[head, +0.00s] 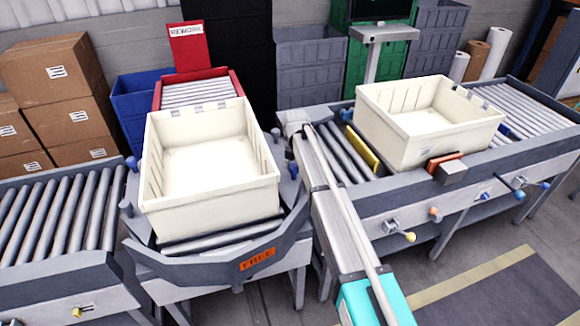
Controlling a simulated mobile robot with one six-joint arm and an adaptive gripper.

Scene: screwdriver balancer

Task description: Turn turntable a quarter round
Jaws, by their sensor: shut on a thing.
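The turntable (212,262) stands left of centre in the head view, a grey angular frame with small upright pegs at its corners. An orange plate reading "FREE" (257,259) is on its front. A cream tote (212,196) sits on it and hides most of its deck. A few deck rollers (220,237) show in front of the tote, lying roughly across the picture. A blue-topped peg (292,169) is at its right edge, close beside my arm. My arm reaches up from the bottom right to that side.
A roller lane (62,222) meets the left side. A red-edged lane (198,90) lies behind. On the right, another conveyor (510,103) carries a second cream tote (427,122), with an orange block (444,161) at its front edge. Cardboard boxes (56,75) are stacked back left.

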